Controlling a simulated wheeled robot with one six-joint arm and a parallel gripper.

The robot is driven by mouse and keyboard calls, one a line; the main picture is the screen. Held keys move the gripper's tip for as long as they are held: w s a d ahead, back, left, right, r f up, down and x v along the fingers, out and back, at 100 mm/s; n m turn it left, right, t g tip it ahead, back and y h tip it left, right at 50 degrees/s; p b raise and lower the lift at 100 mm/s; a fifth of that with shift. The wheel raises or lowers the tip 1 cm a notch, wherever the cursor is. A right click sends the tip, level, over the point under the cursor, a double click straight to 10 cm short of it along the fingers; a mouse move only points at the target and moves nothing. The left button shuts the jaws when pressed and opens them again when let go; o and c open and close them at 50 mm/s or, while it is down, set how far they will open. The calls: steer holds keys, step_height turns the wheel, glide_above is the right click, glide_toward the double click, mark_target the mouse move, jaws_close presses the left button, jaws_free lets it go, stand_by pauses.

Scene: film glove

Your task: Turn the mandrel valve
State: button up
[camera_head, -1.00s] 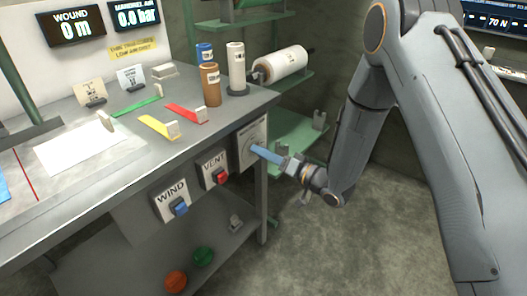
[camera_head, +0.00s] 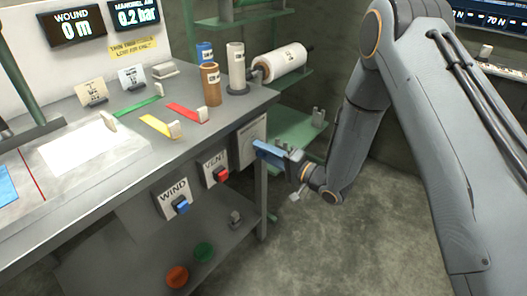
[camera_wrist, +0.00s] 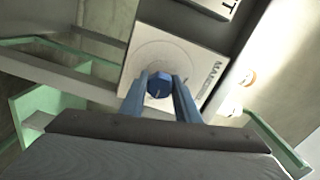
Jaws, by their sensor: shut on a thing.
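The mandrel valve is a blue knob (camera_wrist: 159,84) on a pale square plate (camera_wrist: 185,55) with a dial ring and lettering, partly readable in the wrist view. In the head view the plate (camera_head: 252,138) is on the bench's front right end, and the knob is hidden behind my fingers. My gripper (camera_head: 262,149) is shut on the knob, with one blue finger on each side of it in the wrist view (camera_wrist: 160,88). The pressure display (camera_head: 138,14) above the bench reads 0.2 bar.
A VENT box (camera_head: 216,169) with a red switch and a WIND box (camera_head: 174,198) with a blue switch are left of the plate. Upright tubes (camera_head: 210,85) stand on the bench above. Green shelves (camera_head: 295,127) are behind my gripper. The floor at front right is clear.

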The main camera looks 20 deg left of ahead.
stand_by(0.3)
steer(key=o, duration=1)
steer(key=shift+o, duration=0.2)
steer(key=shift+d, duration=0.15)
steer(key=v, duration=0.7)
steer(key=shift+s+d+b, duration=0.15)
steer(key=shift+d+b, duration=0.1)
steer(key=shift+b, duration=0.1)
